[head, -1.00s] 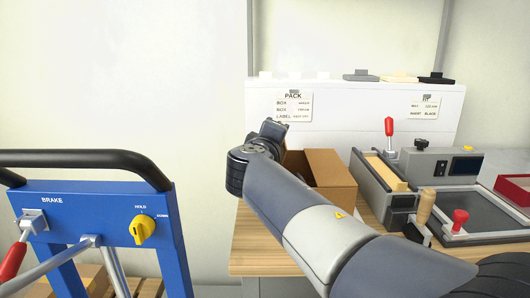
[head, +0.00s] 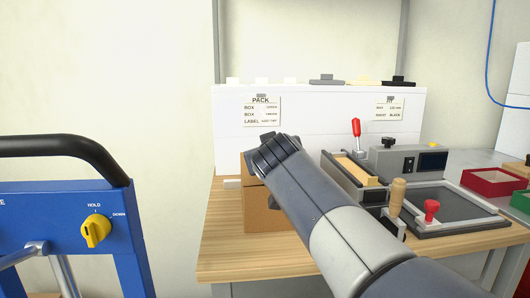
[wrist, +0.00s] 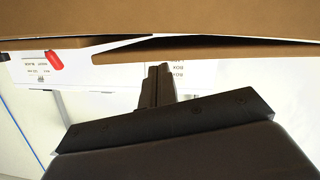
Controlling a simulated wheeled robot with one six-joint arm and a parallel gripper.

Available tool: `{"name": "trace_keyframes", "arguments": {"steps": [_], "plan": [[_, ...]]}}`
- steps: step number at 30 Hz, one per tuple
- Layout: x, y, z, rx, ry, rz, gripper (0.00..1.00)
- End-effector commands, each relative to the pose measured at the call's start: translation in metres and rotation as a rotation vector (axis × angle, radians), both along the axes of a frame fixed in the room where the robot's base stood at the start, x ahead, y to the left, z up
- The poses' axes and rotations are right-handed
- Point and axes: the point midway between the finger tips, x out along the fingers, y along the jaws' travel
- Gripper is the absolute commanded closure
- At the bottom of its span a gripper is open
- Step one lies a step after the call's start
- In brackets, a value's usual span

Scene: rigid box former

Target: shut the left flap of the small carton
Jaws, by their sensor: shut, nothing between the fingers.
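The small brown carton (head: 262,207) stands on the wooden bench in the head view. My arm hides its right side and most of its top, so I cannot tell there how its left flap stands. In the wrist view brown cardboard (wrist: 160,20) fills the top edge, with angled panel edges and a dark gap below it; I cannot tell which panel is the left flap. My gripper (wrist: 157,70) is shut and empty, its fingertips close to the cardboard; contact is unclear. In the head view my wrist hides the fingers.
A grey machine with a red-knobbed lever (head: 356,128) stands right of the carton, with red (head: 492,182) and green bins beyond. A white board (head: 320,112) with labels stands behind. A blue cart (head: 60,215) is at left. The bench front-left (head: 225,250) is clear.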

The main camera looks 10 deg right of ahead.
Motion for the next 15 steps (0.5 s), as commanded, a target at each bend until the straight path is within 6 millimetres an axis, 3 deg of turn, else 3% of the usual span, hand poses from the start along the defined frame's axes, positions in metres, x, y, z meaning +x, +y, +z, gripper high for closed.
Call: {"name": "trace_keyframes", "arguments": {"steps": [8,15], "plan": [[0.000,-0.005,-0.016,0.193,-0.007,-0.002,1.00],[0.000,-0.004,-0.023,0.190,-0.006,0.000,1.00]]}}
